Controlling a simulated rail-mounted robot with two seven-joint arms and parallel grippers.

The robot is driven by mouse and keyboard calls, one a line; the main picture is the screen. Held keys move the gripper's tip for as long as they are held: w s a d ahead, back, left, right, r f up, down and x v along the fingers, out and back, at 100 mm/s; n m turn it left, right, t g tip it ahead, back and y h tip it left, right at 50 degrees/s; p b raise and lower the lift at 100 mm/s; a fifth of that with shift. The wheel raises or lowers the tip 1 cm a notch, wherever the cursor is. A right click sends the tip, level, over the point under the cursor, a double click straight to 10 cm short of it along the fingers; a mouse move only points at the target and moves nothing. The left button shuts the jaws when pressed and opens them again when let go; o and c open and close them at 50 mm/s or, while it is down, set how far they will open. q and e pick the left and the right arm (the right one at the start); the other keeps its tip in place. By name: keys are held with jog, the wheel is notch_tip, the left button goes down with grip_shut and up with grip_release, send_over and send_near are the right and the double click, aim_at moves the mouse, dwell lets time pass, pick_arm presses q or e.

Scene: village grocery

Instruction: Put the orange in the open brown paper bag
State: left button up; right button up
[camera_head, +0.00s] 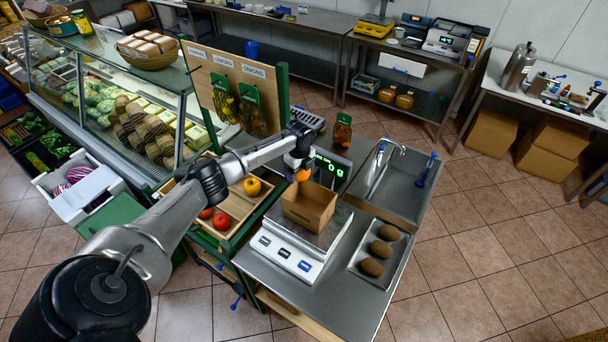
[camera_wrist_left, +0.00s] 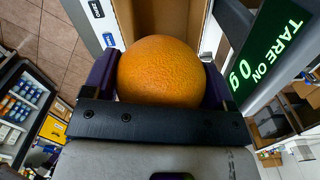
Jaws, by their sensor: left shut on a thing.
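The orange (camera_wrist_left: 160,72) is between the fingers of my left gripper (camera_wrist_left: 160,85), which is shut on it. In the head view the orange (camera_head: 303,175) shows as a small patch below my left gripper (camera_head: 300,172), at the far side of the bag. The open brown paper bag (camera_head: 309,206) stands upright on the white scale, its open top facing up. In the left wrist view the bag's brown inner wall (camera_wrist_left: 125,20) shows beyond the orange. I cannot tell how far the orange is above the bag's rim. My right gripper is not in view.
The scale (camera_head: 283,258) stands on a steel counter; its display (camera_head: 333,165) reads 0 g. A tray (camera_head: 396,262) of brown round items and a sink (camera_head: 390,185) are to the right. A wooden crate (camera_head: 228,220) with a yellow fruit and red ones is left of the scale.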

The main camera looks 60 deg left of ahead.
aim_at(299, 180)
pick_arm(q)
jog(key=shift+a+r+n, duration=0.1)
jog(key=shift+a+n, duration=0.25)
jog(key=shift+n, duration=0.25)
jog(key=shift+d+f, duration=0.1)
jog(key=shift+f, duration=0.1)
jog(key=shift+f+b, duration=1.05)
jog(key=shift+b, duration=0.05)
notch_tip(299, 180, down, 3)
jog(key=shift+r+b, duration=0.1)
jog(key=shift+b, duration=1.15)
jog(key=shift+f+b, duration=1.9)
jog(key=shift+f, duration=0.75)
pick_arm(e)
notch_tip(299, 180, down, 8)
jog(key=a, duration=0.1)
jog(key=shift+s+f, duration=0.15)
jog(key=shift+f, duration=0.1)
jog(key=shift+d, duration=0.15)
pick_arm(q)
jog(key=o, duration=1)
jog(key=shift+c, duration=0.2)
jog(key=shift+r, duration=0.1)
